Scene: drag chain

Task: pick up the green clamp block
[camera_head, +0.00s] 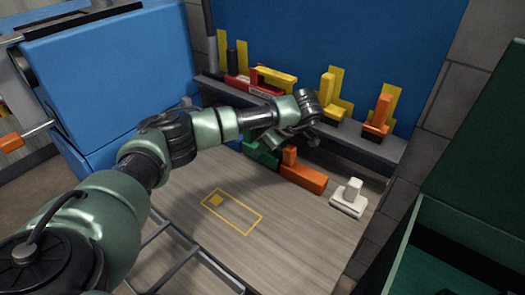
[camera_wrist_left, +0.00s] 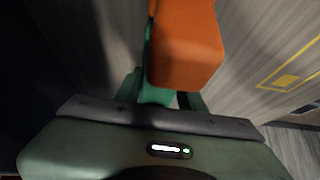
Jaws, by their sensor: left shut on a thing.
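The green clamp block (camera_head: 262,155) lies at the back of the wooden worktop in the head view, to the left of an orange clamp block (camera_head: 304,177). My left gripper (camera_head: 283,138) reaches down over the green block's upper part, which the wrist partly hides. In the left wrist view, my left gripper (camera_wrist_left: 158,92) is shut on a narrow green part of the green clamp block (camera_wrist_left: 155,97). The orange block (camera_wrist_left: 185,50) covers much of the green block there. I cannot tell whether the green block is off the worktop. My right gripper is not in view.
A white clamp block (camera_head: 348,198) stands at the right of the worktop. A grey shelf (camera_head: 355,143) behind holds red, yellow and orange tools against a blue panel. A yellow outlined rectangle (camera_head: 245,231) marks clear worktop in front. A green bin (camera_head: 398,270) stands at the right.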

